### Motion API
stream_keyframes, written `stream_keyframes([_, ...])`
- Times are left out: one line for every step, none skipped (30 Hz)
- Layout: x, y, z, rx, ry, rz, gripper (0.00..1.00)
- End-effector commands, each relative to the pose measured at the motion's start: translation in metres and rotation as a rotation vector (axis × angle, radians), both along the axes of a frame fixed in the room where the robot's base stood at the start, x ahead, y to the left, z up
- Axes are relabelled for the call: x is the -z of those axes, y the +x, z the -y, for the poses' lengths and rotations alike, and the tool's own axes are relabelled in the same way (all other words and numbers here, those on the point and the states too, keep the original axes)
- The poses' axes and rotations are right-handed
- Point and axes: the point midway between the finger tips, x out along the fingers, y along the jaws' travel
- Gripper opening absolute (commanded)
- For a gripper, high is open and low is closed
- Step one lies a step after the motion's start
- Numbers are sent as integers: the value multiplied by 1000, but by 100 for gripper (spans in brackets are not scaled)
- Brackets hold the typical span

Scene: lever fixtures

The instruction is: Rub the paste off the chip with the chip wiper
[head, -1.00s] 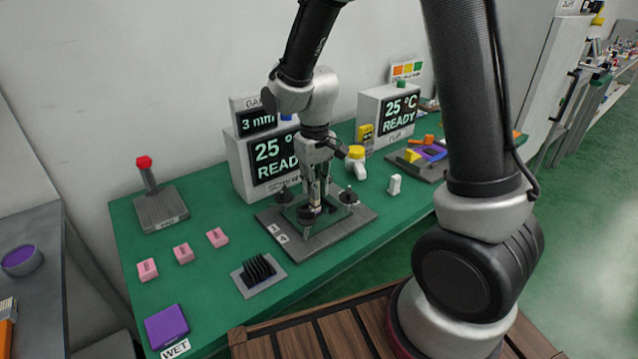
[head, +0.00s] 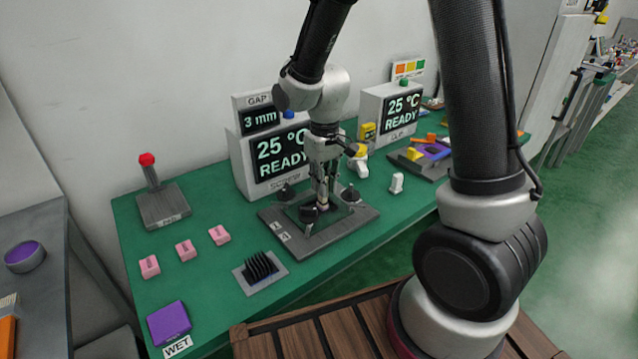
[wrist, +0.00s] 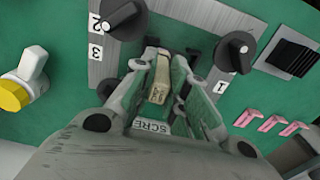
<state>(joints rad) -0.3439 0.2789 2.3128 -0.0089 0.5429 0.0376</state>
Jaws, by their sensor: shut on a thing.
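My gripper (head: 322,198) is over the middle of a grey screw fixture (head: 358,228) with black knobs. It is shut on a tan lettered piece (wrist: 160,82), which I take to be the chip wiper. The piece is upright between the fingers and points down at the fixture. In the wrist view, the black knobs (wrist: 235,50) stand on either side of my fingers, beside plates marked 1, 2 and 3. The chip and any paste on it are hidden under the gripper, so I cannot tell whether the wiper touches them.
Display boxes (head: 270,155) reading 25 °C READY stand behind the fixture. A black finned heat sink (head: 260,268), several pink blocks (head: 186,250) and a purple pad (head: 169,323) lie to the left. A red-knobbed lever (head: 150,172) stands at the far left. A yellow-capped white bottle (head: 359,166) is close behind.

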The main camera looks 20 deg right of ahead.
Motion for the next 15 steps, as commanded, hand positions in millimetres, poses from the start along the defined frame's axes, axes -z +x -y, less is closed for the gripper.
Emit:
stream_keyframes([2,-3,2,1,-3,-7,0])
stream_keyframes([2,-3,2,1,-4,-8,0])
stream_keyframes([3,-3,2,0,-4,-8,0])
stream_keyframes([3,-3,1,0,-3,-9,0])
stream_keyframes([3,-4,0,0,-3,-10,0])
stream_keyframes([3,-5,-1,-1,-3,-10,0])
stream_keyframes([3,-5,-3,-1,-3,-10,0])
stream_keyframes([2,-6,-4,-2,-3,-10,0])
stream_keyframes([2,-7,-6,-2,-3,-10,0])
stream_keyframes([2,-7,-8,-2,-3,-10,0])
stream_keyframes([2,-8,-9,-1,-3,-10,0])
stream_keyframes([2,-9,-11,-1,-3,-10,0])
stream_keyframes([2,-9,-13,-1,-3,-10,0])
stream_keyframes([2,-10,-15,-2,-3,-10,0])
stream_keyframes([2,-11,-17,-2,-3,-10,0])
